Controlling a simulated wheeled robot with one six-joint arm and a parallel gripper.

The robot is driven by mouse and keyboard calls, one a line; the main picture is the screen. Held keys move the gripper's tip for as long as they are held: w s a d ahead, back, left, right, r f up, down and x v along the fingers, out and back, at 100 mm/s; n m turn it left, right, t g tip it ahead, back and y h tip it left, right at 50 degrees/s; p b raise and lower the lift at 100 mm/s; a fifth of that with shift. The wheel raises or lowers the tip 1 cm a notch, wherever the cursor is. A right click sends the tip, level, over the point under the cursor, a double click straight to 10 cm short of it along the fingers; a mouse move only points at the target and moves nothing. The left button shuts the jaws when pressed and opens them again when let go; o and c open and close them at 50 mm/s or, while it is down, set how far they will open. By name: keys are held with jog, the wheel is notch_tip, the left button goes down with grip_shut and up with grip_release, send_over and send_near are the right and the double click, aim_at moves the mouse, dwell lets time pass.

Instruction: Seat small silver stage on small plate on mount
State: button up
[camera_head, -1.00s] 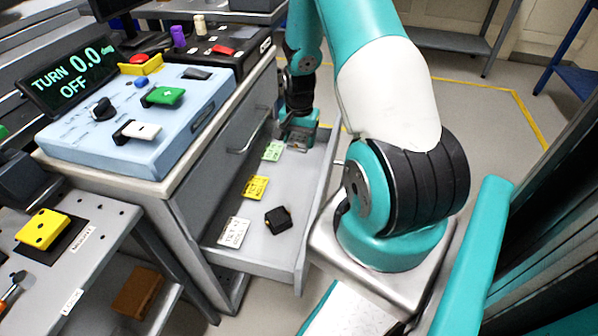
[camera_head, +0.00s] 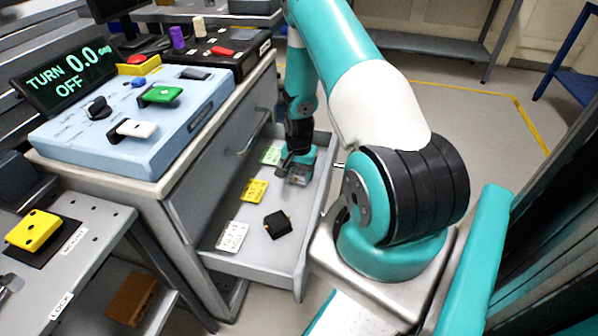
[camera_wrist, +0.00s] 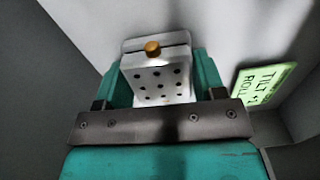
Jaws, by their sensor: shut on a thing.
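My gripper (camera_head: 296,172) is low in the far part of the open drawer. In the wrist view its teal fingers (camera_wrist: 160,88) are shut on a small silver stage (camera_wrist: 152,72), a block with rows of dark holes and a brass knob. In the head view the stage is mostly hidden by the gripper. I cannot tell whether it touches the drawer floor.
The open drawer (camera_head: 255,258) has tall side walls. It holds a black stage (camera_head: 278,224) and green, yellow and white labels; the green one (camera_wrist: 262,84) reads TILT/ROLL. A blue control box (camera_head: 140,120) stands on the cabinet above, between drawer and bench.

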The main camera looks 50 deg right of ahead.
aim_at(299, 170)
jog(key=shift+f, duration=0.15)
jog(key=o, duration=1.1)
jog(key=shift+f, duration=0.1)
notch_tip(299, 170, up, 18)
jog(key=p, duration=0.3)
jog(key=shift+d+f, duration=0.15)
jog(key=shift+f, duration=0.05)
jog(key=shift+w, duration=0.1)
